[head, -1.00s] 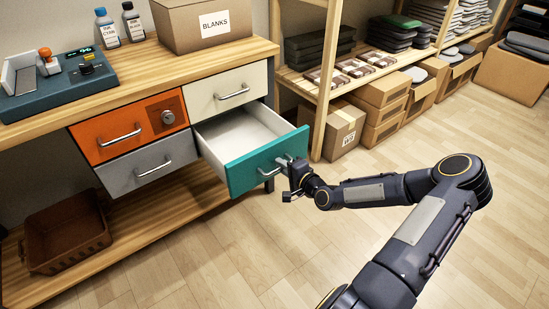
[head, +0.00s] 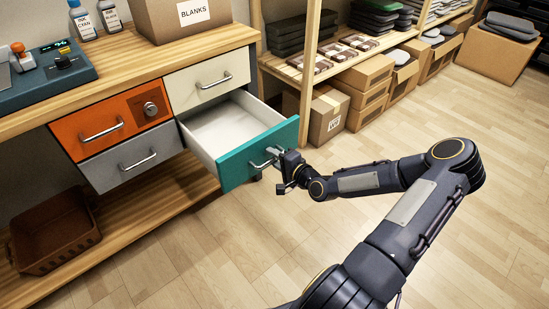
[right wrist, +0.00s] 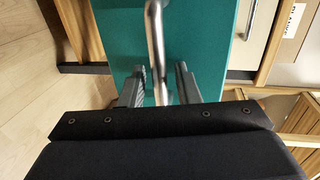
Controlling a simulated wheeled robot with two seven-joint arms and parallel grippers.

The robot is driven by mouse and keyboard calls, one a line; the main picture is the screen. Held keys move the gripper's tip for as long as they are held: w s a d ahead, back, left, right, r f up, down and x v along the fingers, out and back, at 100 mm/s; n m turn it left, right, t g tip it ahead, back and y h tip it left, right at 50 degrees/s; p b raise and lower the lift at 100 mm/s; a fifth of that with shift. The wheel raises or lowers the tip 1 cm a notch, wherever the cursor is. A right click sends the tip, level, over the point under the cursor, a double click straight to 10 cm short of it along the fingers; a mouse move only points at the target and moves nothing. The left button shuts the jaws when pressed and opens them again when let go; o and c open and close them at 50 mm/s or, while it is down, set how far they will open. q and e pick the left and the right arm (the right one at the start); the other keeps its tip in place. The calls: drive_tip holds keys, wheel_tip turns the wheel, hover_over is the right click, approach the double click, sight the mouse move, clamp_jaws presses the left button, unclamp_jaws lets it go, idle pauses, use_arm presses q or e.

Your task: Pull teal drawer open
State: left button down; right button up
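The teal drawer (head: 232,165) is pulled well out of the cabinet in the head view, with its empty white inside showing. Its metal handle (head: 262,163) is on the front face. My right gripper (head: 277,157) is at the right end of this handle. In the right wrist view, the handle (right wrist: 155,35) runs between the two fingers of my right gripper (right wrist: 160,80). Teal shows on both sides of the bar, so the fingers are open around it and not closed on it. My left gripper is not in view.
Cream (head: 208,80), orange (head: 85,138) and grey (head: 115,168) drawers are shut beside it. A brown basket (head: 52,230) sits on the lower shelf. A shelving unit (head: 308,80) with cardboard boxes (head: 328,115) stands to the right. The floor (head: 215,260) in front is clear.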

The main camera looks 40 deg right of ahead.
drive_tip(key=shift+s, duration=0.1)
drive_tip(key=p+v, duration=0.2)
drive_tip(key=v, duration=0.5)
drive_tip(key=shift+s, duration=0.3)
drive_tip(key=shift+r, duration=0.1)
